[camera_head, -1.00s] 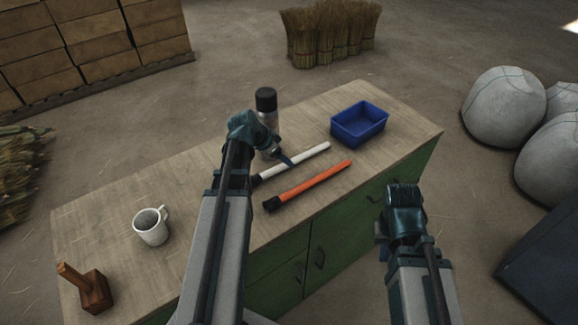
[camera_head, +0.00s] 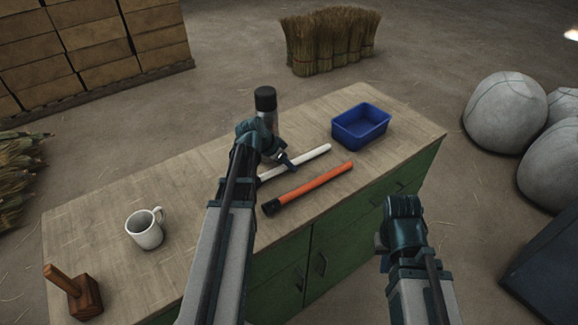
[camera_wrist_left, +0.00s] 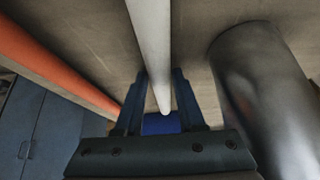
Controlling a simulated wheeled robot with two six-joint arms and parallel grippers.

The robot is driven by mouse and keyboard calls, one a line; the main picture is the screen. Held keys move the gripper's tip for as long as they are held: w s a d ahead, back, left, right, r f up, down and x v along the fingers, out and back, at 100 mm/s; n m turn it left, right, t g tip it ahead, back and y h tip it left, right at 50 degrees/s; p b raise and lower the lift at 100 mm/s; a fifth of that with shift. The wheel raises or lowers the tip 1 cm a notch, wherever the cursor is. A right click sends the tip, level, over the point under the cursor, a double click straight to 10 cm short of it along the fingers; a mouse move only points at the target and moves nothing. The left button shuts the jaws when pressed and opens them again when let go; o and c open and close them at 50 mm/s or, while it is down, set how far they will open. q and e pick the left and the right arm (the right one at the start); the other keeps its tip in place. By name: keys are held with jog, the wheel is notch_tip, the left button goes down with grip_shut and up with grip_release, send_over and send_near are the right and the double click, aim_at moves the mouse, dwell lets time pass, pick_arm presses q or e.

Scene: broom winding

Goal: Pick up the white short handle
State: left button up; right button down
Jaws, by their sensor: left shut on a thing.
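The white short handle (camera_head: 312,155) lies on the wooden worktop, beside and roughly parallel to a longer orange handle (camera_head: 315,184) with a black end. My left gripper (camera_head: 286,162) is at the middle of the white handle and shut on it. In the left wrist view the white handle (camera_wrist_left: 152,45) runs between the two fingers of my left gripper (camera_wrist_left: 162,100). Its near part is partly hidden by my gripper in the head view. My right gripper (camera_head: 384,238) hangs in front of the cabinet, away from the handles; its fingers cannot be made out.
A dark-capped metal bottle (camera_head: 266,103) stands close behind my left gripper. A blue bin (camera_head: 360,128) sits at the worktop's right end. A white mug (camera_head: 145,232) and a wooden mallet (camera_head: 80,296) stand at the left. The worktop (camera_head: 195,178) is bare between mug and bottle.

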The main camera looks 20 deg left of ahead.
pick_arm(q)
grip_shut()
jog(key=shift+r, duration=0.1)
notch_tip(320, 180, up, 18)
jog(key=p, duration=1.8)
